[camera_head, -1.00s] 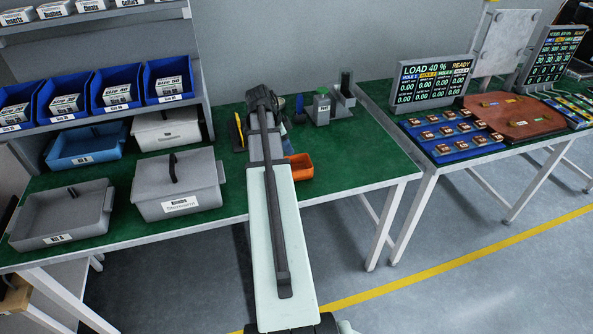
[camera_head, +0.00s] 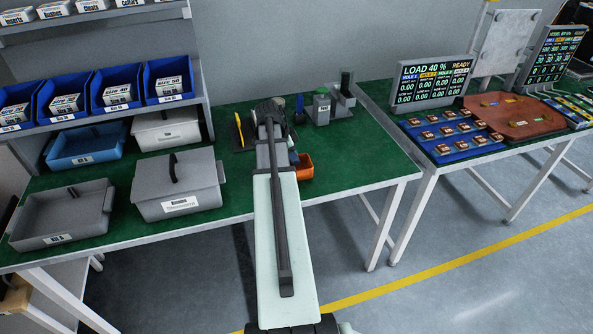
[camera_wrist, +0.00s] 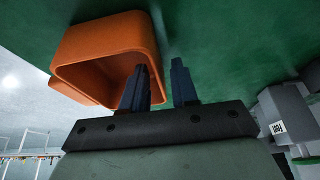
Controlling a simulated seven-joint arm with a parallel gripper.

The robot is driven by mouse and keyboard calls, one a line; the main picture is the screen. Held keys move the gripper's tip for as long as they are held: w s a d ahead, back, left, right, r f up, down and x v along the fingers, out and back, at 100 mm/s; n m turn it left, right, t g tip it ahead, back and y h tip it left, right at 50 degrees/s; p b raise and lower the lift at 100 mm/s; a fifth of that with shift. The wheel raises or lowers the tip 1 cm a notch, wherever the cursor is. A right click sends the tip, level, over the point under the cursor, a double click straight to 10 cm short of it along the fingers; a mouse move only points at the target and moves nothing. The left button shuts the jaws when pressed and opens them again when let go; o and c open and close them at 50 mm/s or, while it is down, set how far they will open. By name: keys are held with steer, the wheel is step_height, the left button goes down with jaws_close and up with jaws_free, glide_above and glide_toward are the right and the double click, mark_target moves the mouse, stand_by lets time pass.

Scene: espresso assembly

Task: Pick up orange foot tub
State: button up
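The orange foot tub (camera_head: 306,171) stands on the green table near its front edge, just right of my arm, which hides its left part. In the wrist view the tub (camera_wrist: 95,45) fills the upper left, with its open mouth facing the camera. My gripper (camera_wrist: 158,64) is open and empty, with two dark fingers apart. The left finger overlaps the tub's opening and the right finger is just right of its side wall. I cannot tell whether the wall lies between the fingers in depth or whether they touch it.
Grey fixtures (camera_head: 321,109) stand behind the tub. A yellow tool (camera_head: 239,130) lies left of my arm. A grey lidded box (camera_head: 178,187) and an open grey tray (camera_head: 62,213) stand farther left. The green surface right of the tub is clear.

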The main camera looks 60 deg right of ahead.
jaws_close()
stand_by(0.3)
